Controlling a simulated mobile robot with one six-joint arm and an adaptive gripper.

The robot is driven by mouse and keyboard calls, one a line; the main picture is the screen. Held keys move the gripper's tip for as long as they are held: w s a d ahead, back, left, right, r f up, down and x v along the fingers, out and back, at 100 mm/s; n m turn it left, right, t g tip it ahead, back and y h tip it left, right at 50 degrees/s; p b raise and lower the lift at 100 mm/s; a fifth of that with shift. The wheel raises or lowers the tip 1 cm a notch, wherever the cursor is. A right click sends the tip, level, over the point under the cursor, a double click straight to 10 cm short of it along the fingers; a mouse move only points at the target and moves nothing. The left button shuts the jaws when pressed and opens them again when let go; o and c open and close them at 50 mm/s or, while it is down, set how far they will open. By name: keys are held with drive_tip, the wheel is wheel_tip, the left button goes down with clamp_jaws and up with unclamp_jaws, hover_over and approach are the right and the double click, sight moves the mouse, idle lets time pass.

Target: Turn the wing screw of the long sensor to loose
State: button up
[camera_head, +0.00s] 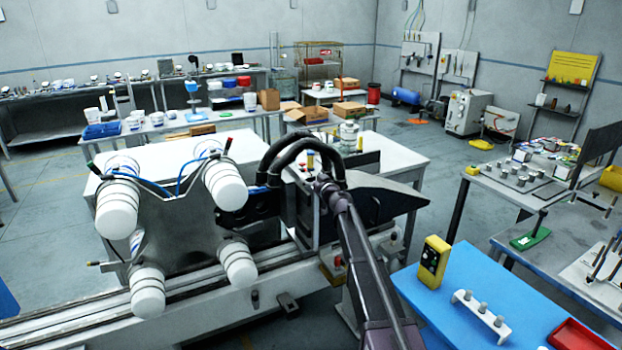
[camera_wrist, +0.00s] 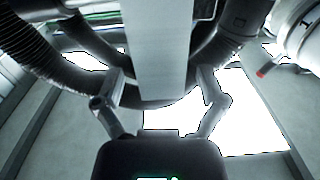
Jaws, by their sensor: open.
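My gripper (camera_wrist: 160,84) is open in the wrist view, with its two fingers spread apart. A broad grey bar (camera_wrist: 160,40) runs down the picture between the fingers; I cannot tell whether it is the long sensor. I cannot make out the wing screw in either view. In the head view my dark arm reaches from the bottom right to the machine's middle. There the gripper sits among black hoses and dark parts, and its fingers cannot be made out.
Black curved hoses (camera_head: 295,148) arch close around my gripper. White rollers (camera_head: 225,185) stand on the metal machine at left. A blue table (camera_head: 478,285) with a yellow box (camera_head: 433,262) and a white holder (camera_head: 482,315) lies at right. Open floor shows beyond.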

drive_tip(key=shift+w+a, duration=0.1)
drive_tip(key=shift+w, duration=0.1)
drive_tip(key=c, duration=1.2)
drive_tip(key=shift+o, duration=0.2)
